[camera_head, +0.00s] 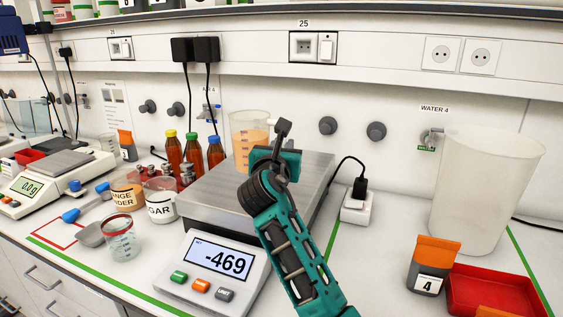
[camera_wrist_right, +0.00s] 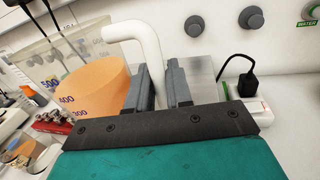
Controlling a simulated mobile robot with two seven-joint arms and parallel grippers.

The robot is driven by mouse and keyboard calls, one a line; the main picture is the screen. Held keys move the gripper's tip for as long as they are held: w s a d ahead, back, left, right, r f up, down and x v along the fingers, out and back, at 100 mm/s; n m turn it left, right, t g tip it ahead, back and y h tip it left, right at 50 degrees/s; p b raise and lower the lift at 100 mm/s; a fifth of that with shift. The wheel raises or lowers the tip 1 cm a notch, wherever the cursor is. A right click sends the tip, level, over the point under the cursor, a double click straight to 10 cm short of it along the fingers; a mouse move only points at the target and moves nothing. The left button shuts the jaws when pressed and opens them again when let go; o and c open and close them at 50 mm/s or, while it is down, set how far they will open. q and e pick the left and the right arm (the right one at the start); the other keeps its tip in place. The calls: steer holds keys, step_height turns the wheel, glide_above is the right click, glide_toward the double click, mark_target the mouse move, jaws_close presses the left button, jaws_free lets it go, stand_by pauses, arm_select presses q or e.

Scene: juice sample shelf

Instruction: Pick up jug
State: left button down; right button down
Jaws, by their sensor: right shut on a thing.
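The jug (camera_head: 248,126) is clear with orange liquid in its lower part, above the back of the steel scale plate (camera_head: 225,200). My right gripper (camera_head: 272,160) is in front of it and hides part of it. In the right wrist view the jug (camera_wrist_right: 88,82) is at the left, with printed volume marks. Its pale handle (camera_wrist_right: 148,48) runs down between the gripper's two grey fingers (camera_wrist_right: 160,88), which are shut on it. The jug looks roughly upright in the head view; whether its base touches the plate is hard to tell. My left gripper is out of view.
The scale display (camera_head: 220,258) reads -469. Brown bottles (camera_head: 193,155) stand left of the plate, with labelled jars and a small beaker (camera_head: 121,240) nearer. At right are a tall white container (camera_head: 485,190), an orange packet (camera_head: 432,265) and a red tray (camera_head: 492,290).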

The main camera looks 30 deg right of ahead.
step_height(320, 180, up, 15)
steer(key=shift+f, duration=0.1)
steer(key=c, duration=1.6)
jaws_free()
jaws_close()
